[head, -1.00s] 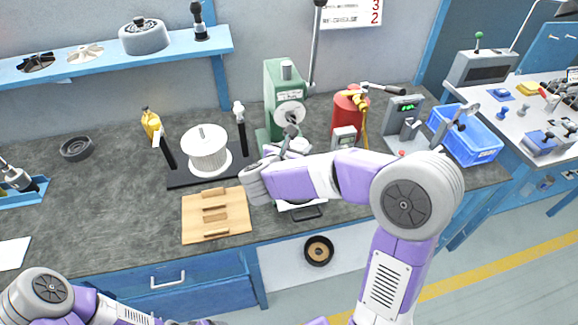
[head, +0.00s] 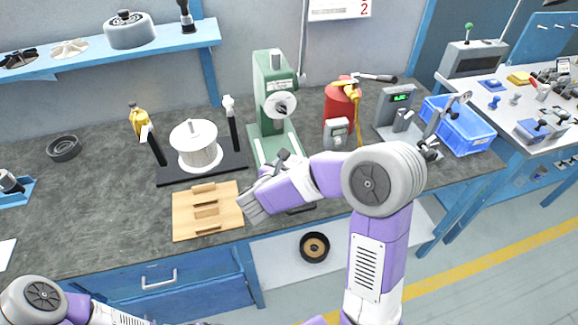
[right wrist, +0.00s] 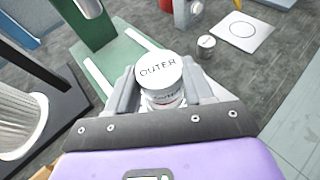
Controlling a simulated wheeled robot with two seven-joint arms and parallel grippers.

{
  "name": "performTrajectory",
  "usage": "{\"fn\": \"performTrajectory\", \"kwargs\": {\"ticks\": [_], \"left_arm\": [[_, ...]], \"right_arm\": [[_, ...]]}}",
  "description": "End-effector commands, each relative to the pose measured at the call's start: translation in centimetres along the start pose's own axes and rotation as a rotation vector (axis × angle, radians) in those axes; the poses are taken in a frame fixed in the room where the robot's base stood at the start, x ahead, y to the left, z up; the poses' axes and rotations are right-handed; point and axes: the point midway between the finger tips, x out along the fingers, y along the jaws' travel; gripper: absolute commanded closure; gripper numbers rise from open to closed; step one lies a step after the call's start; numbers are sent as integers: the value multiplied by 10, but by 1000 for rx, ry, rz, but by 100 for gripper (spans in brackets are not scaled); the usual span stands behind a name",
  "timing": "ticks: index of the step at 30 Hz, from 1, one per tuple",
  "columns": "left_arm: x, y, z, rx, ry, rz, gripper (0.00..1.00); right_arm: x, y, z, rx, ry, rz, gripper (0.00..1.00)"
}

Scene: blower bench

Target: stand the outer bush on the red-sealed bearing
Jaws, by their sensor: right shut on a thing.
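My right gripper (right wrist: 160,80) is shut on the outer bush (right wrist: 158,69), a pale cylinder with "OUTER" on its top face, in the right wrist view. A reddish band with lettering (right wrist: 168,98) shows just under the pale top, between the fingers. I cannot tell whether it belongs to the bush or to a red-sealed bearing below. In the head view my right gripper (head: 284,158) is in front of the green press, and my own arm hides most of what it holds. My left gripper is out of view; only part of my left arm shows.
The green press (head: 276,90) stands just behind my right gripper. A wooden tray (head: 183,222) and a white finned drum (head: 196,150) on a black stand are to its left. A red extinguisher (head: 342,103) and a blue crate (head: 470,139) are to the right.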

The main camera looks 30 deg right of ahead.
Motion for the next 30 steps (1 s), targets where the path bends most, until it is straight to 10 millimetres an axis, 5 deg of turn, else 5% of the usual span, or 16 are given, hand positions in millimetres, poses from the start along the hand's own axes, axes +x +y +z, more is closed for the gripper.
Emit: {"fn": "performTrajectory", "kwargs": {"ticks": [9, 10, 15, 30], "left_arm": [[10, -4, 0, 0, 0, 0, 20], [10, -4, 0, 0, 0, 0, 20], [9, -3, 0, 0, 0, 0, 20], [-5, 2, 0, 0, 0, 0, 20]], "right_arm": [[3, 0, -6, 1, -1, 1, 100], [2, 0, -6, 0, 1, 0, 45], [2, 0, -5, 0, 1, 0, 19], [-3, 0, 4, -1, 0, 1, 18]]}}
